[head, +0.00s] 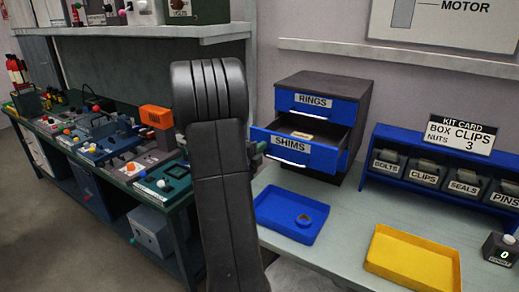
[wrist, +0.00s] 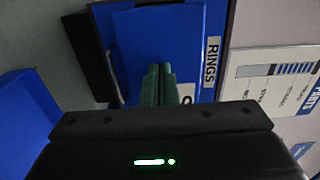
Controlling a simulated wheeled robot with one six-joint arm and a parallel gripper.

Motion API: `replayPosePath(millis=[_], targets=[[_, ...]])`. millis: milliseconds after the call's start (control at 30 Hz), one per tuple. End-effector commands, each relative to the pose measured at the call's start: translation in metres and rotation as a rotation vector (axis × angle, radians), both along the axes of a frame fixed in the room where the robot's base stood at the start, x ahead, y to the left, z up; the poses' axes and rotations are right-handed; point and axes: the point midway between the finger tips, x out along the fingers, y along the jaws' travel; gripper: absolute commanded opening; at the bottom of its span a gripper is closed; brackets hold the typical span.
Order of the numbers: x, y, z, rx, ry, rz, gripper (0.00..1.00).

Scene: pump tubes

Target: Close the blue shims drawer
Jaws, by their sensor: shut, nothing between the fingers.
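The blue shims drawer (head: 292,150) is pulled out of the dark cabinet (head: 352,110), below the shut blue rings drawer (head: 314,105). Its front carries a SHIMS label and a pale handle, and something pale lies inside it. In the wrist view its blue front (wrist: 150,40) fills the upper middle, with its label mostly hidden. My gripper (wrist: 160,85) is shut and empty, its green fingertips together before that front. I cannot tell whether they touch it. In the head view my dark arm hides most of the gripper; a green bit shows at the drawer's left end.
A blue tray (head: 265,222) with a small round part stands on the bench below the drawer. A yellow tray (head: 412,262) lies to the right. A blue rack of labelled bins (head: 430,170) stands at the right. A cluttered green workbench (head: 180,200) is at the left.

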Motion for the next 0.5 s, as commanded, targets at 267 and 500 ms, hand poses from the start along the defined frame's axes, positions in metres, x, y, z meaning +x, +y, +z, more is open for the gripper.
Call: replayPosePath(millis=[267, 500], targets=[[0.035, -0.025, -0.003, 0.0, -0.004, -0.004, 0.0], [0.082, -0.057, -0.002, 0.001, -0.003, -0.003, 0.0]])
